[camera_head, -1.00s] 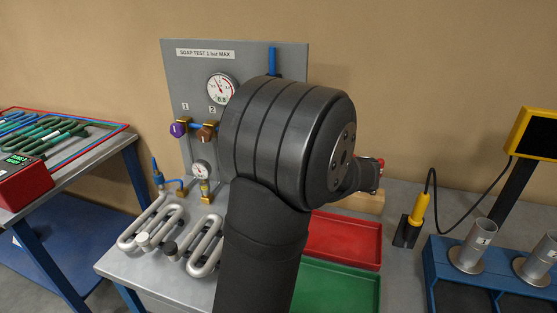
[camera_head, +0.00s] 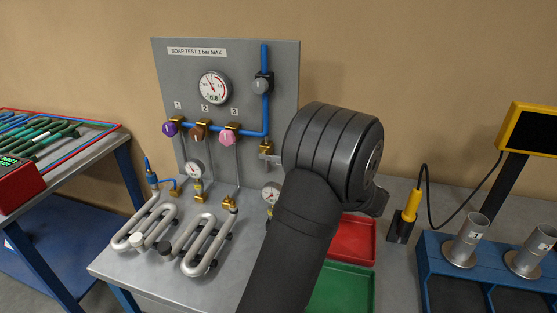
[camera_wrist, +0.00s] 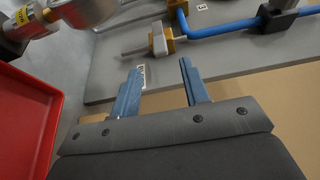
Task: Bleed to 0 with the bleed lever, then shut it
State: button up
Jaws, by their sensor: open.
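The bleed lever is a small grey handle (camera_wrist: 136,50) on a brass valve body (camera_wrist: 162,40) at the end of the blue pipe. In the head view the brass bleed valve (camera_head: 265,148) sits low at the panel's right side, partly beside my arm. The main gauge (camera_head: 214,88) has a small green readout that looks like 0.8. My gripper (camera_wrist: 160,66) is open and empty in the wrist view, its two blue fingers pointing toward the panel. The lever lies just beyond the fingertips, not between them. In the head view my arm hides the gripper.
Three knobs, purple (camera_head: 170,129), brown (camera_head: 197,132) and pink (camera_head: 227,137), sit on the grey panel (camera_head: 180,65). Grey coils (camera_head: 205,245) lie on the bench. A red tray (camera_head: 355,240) and green tray (camera_head: 340,287) lie right of my arm.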

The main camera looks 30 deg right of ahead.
aim_at(272, 157)
jog(key=x, duration=0.9)
jog(key=shift+w, duration=0.15)
grip_shut()
